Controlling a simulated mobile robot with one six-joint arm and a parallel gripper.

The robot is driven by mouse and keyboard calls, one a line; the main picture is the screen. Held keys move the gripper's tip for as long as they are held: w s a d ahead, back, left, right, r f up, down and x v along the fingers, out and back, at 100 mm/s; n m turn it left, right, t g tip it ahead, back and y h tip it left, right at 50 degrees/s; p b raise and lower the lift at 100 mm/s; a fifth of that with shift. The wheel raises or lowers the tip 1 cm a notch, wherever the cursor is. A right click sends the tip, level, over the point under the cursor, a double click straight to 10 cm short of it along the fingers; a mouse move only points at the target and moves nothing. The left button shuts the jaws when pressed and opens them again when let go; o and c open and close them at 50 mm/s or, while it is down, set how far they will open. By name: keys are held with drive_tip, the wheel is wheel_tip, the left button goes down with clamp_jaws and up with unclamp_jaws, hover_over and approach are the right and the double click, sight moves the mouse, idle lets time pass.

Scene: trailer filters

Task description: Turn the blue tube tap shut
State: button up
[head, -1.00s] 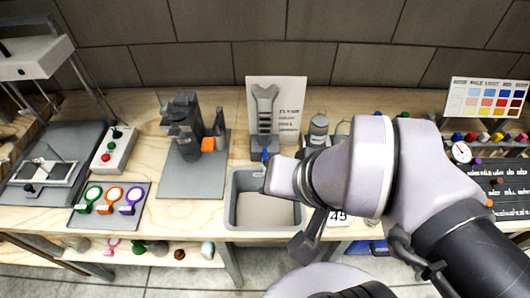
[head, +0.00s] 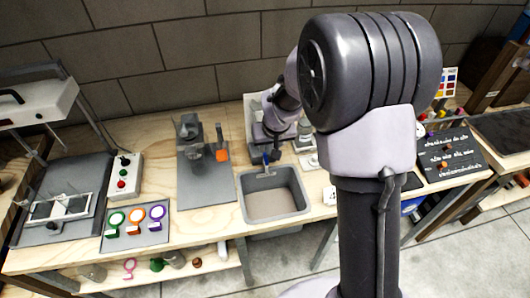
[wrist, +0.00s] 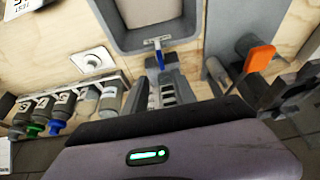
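The blue tube tap (head: 266,158) is at the back edge of the grey basin (head: 243,196), partly hidden by my arm. In the wrist view the blue tap (wrist: 159,55) is a small upright blue piece with a pale cross part, beside the basin rim (wrist: 190,42). A grey slotted stand (wrist: 168,88) is directly behind it. My gripper (head: 274,146) is low over the back of the basin, close to the tap; I cannot tell whether it touches.
A grey stand with an orange lever (head: 222,155) is left of the basin; the lever (wrist: 261,57) is also in the wrist view. Several capped bottles (wrist: 60,108) stand in a rack on the other side. A plate with coloured rings (head: 136,232) lies front left.

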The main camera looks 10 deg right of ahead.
sight(266, 158)
drive_tip(key=b+x, duration=0.2)
drive_tip(key=x, duration=0.8)
drive_tip(key=shift+w+a+f+b, duration=0.1)
drive_tip(key=shift+w+f+b, duration=0.05)
drive_tip(key=shift+f+b, duration=0.15)
clamp_jaws()
